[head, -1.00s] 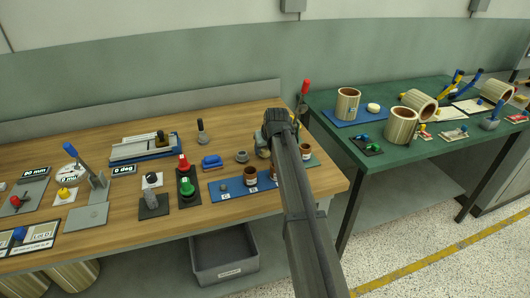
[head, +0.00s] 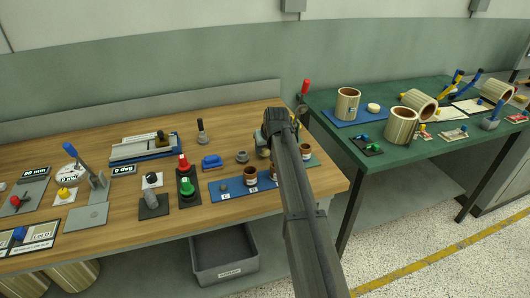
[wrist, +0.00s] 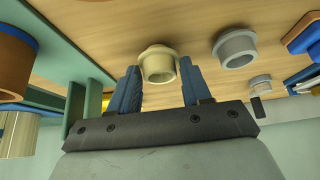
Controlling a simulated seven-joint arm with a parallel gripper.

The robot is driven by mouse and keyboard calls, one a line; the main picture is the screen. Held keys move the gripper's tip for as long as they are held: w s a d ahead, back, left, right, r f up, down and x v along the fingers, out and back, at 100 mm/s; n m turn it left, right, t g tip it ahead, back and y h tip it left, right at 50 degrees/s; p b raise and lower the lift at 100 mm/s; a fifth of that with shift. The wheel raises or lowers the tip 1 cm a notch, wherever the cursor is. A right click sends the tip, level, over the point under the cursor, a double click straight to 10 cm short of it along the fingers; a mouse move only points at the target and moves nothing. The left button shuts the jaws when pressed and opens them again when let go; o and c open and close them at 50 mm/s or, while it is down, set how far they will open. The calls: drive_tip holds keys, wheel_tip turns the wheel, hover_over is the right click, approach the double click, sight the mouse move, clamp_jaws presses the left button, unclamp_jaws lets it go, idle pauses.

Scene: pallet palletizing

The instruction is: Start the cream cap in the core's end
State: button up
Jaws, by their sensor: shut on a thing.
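The cream cap (wrist: 158,67) is a short flanged ring with a hole through it. In the wrist view it sits between the blue fingertips of my gripper (wrist: 160,78), which is shut on it. In the head view my gripper (head: 276,130) is over the right part of the wooden bench, and my arm hides most of the cap. A brown core (head: 250,176) stands upright on the blue mat (head: 228,195), and another brown core (head: 305,152) stands to the right of my arm. A brown cylinder end (wrist: 14,58) shows at the left of the wrist view.
A grey cap (head: 242,156) lies on the wooden bench; grey flanged pieces (wrist: 236,47) also show in the wrist view. A green table (head: 390,168) with large cores is at right.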

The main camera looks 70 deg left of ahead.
drive_tip(key=shift+r, duration=2.3)
drive_tip(key=o, duration=0.5)
drive_tip(key=c, duration=0.6)
drive_tip(key=w+d+r, duration=0.2)
drive_tip(key=w, duration=0.2)
drive_tip(key=w+d+r, duration=0.2)
drive_tip(key=w, duration=0.2)
drive_tip(key=w+d+r, duration=0.2)
drive_tip(key=w, duration=0.3)
drive_tip(key=shift+d+r, duration=0.1)
drive_tip(key=shift+d, duration=0.2)
wheel_tip(320, 180, down, 2)
drive_tip(key=shift+f, duration=0.9)
clamp_jaws()
drive_tip(key=shift+w, duration=0.1)
